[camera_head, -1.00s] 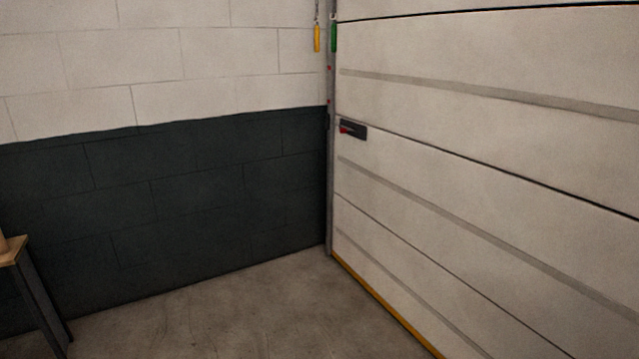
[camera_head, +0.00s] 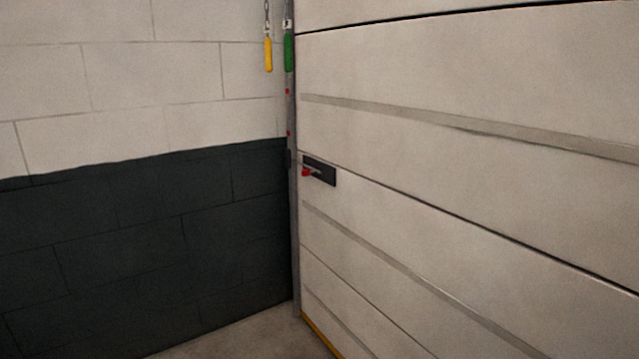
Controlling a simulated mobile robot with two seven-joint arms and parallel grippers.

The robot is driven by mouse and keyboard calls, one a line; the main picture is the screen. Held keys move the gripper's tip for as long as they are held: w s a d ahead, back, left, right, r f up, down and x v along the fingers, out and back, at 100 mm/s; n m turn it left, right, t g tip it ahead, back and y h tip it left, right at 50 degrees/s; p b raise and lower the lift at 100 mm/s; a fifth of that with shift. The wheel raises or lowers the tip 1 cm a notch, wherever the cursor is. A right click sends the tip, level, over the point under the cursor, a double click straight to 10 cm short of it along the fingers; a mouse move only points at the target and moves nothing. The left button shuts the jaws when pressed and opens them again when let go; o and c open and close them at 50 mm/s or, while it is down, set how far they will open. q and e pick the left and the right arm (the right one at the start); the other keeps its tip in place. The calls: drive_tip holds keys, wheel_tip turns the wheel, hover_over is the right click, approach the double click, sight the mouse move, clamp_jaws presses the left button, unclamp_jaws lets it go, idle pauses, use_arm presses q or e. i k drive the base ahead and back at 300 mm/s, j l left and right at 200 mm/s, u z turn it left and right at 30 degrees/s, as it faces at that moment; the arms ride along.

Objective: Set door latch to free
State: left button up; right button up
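The door latch is a dark plate (camera_head: 325,174) on the left edge of the pale sectional door (camera_head: 450,190). A small red-ended handle (camera_head: 308,172) lies across the plate, its red end toward the left, beside the door's metal side rail (camera_head: 293,220). It is too small to tell the latch's exact setting. Neither of my grippers shows in the head view.
A yellow handle (camera_head: 268,54) and a green handle (camera_head: 289,52) hang near the top of the rail. A block wall (camera_head: 120,230), white above and dark below, stands to the left. Bare concrete floor (camera_head: 235,341) shows at the bottom.

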sight(306, 173)
drive_tip(key=i+l+u, duration=0.1)
drive_tip(key=i, duration=0.3)
drive_tip(key=i+j+z, duration=0.15)
drive_tip(key=i+j, duration=0.25)
drive_tip(key=i+j+z, duration=0.2)
drive_tip(key=i+j, duration=0.25)
drive_tip(key=i+j+z, duration=0.15)
drive_tip(key=i+j, duration=0.25)
drive_tip(key=j, duration=0.2)
